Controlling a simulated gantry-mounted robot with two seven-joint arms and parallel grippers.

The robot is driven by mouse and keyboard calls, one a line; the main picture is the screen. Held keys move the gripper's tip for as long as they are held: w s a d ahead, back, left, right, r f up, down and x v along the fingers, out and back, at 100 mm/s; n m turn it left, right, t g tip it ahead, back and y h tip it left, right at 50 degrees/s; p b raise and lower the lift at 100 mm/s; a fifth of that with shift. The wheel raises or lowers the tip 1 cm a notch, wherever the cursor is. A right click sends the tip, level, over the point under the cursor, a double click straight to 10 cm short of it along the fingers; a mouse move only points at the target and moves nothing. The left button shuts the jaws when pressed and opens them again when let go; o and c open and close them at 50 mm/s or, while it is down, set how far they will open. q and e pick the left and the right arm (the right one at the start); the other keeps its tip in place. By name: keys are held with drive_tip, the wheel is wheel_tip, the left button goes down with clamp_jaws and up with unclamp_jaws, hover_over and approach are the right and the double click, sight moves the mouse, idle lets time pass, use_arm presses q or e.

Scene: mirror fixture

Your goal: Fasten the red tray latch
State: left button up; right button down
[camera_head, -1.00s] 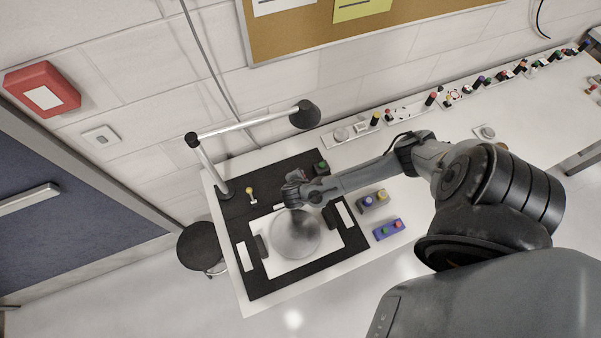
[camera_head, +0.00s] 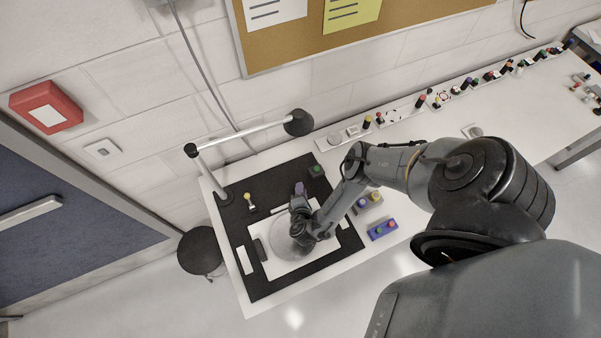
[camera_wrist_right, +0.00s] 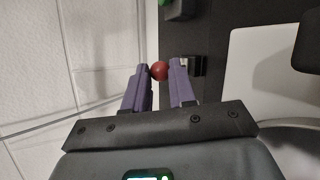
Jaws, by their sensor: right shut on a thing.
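The red knob (camera_wrist_right: 159,71) of the latch shows in the right wrist view, between the tips of the purple fingers of my right gripper (camera_wrist_right: 157,72). The gripper is shut on it. A small black block (camera_wrist_right: 192,65) with a light edge sits just right of the fingers. In the head view my right gripper (camera_head: 299,188) is over the dark mat (camera_head: 277,183), with its fingers pointing toward the wall. The red knob cannot be made out there. The round mirror disc (camera_head: 288,248) on a white sheet is partly hidden under my wrist. My left gripper is not in view.
A green-topped block (camera_head: 317,170) stands close right of the fingers. A grey button box (camera_head: 367,201) and blue button box (camera_head: 382,229) sit at right.

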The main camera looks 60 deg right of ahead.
drive_tip(key=shift+s+a+f, duration=0.1)
drive_tip(key=shift+s+a, duration=0.05)
drive_tip(key=shift+a, duration=0.1)
drive_tip(key=shift+f+t+h, duration=0.1)
drive_tip(key=shift+t+h, duration=0.2)
drive_tip(key=c, duration=0.9)
unclamp_jaws()
drive_tip(key=shift+c, duration=0.2)
drive_tip(key=shift+p, duration=0.3)
drive_tip(key=p+v, duration=0.2)
drive_tip(key=v, duration=0.8)
drive_tip(key=shift+s+a, duration=0.15)
drive_tip(key=shift+a, duration=0.15)
drive_tip(key=shift+s+a, duration=0.1)
drive_tip(key=shift+a, duration=0.05)
